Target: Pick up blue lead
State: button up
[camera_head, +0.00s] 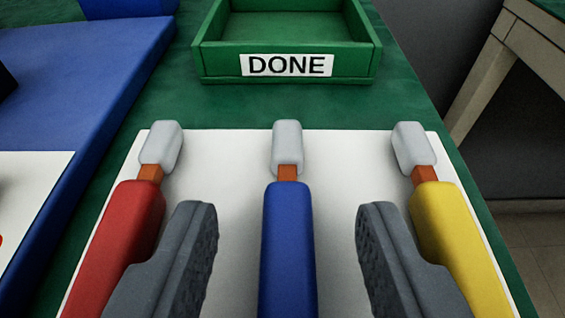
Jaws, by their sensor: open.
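The blue lead (288,245) lies in the middle of a white sheet, with an orange-brown neck and a pale grey tip pointing away from me. My gripper (287,235) is open, with one dark grey finger on each side of the blue lead. Gaps show between the lead and both fingers, and nothing is held. How high the fingers are above the sheet is hard to tell. The near end of the blue lead is cut off by the bottom edge of the picture.
A red lead (130,220) lies left of my left finger and a yellow lead (452,235) right of my right finger, both close. The white sheet (235,160) rests on a green surface. A green tray marked DONE (287,66) stands beyond, empty where visible. A blue mat (75,75) lies left.

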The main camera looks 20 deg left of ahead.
jog(key=shift+x, duration=1)
jog(key=shift+c, duration=0.3)
grip_shut()
jog(key=shift+r, duration=0.15)
